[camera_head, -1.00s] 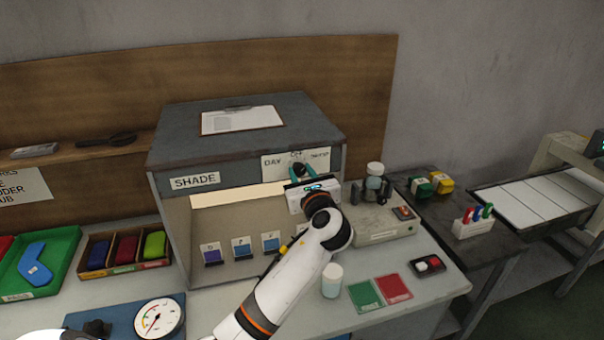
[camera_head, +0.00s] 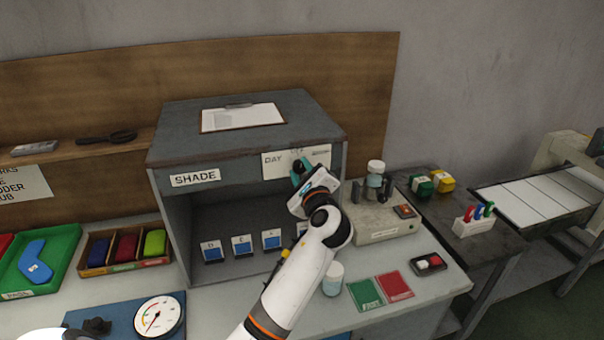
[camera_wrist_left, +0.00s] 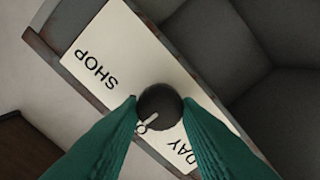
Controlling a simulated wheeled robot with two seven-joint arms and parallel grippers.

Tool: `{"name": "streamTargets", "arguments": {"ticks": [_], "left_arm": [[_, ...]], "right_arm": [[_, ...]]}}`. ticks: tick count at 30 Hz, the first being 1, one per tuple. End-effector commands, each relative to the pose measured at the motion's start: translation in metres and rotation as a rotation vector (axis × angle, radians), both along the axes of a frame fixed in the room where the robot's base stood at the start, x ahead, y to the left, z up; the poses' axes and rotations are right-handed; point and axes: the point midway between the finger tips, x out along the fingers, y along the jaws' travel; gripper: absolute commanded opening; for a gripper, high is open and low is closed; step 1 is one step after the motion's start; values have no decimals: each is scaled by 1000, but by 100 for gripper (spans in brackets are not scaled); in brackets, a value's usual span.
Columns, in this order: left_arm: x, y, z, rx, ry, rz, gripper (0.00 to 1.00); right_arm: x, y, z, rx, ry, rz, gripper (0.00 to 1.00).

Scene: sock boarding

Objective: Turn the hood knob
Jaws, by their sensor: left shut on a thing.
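The shade hood (camera_head: 245,140) is a grey box with an open front and a dark inside. Its white label plate (camera_head: 272,165) reads DAY on the left; the rest is partly covered by my gripper. My left gripper (camera_head: 303,172) is at this plate, its teal fingers on the front edge. In the left wrist view, the round dark knob (camera_wrist_left: 160,106) sits between the two fingertips, which touch its sides. A pale mark on the knob lies toward its lower side, by a partly hidden label starting with O. SHOP and DAY labels show either side. My right gripper is out of view.
Several blue-and-white cards (camera_head: 242,245) stand inside the hood. A beige device (camera_head: 380,222) stands right of the hood. A gauge (camera_head: 158,317) is at lower left.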

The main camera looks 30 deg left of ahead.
Motion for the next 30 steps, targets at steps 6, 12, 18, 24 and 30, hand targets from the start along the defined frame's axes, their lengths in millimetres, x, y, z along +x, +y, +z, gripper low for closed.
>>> {"name": "streamTargets", "arguments": {"ticks": [6,12,18,24,30], "left_arm": [[0,0,-1,-32,-36,1,8],[0,0,-1,-38,-44,1,8],[0,0,-1,-38,-42,1,8],[0,0,-1,-37,-42,1,51],[0,0,0,-37,-42,1,51]], "right_arm": [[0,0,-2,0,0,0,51],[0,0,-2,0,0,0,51],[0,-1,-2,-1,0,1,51],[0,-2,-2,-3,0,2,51],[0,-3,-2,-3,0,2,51]]}}
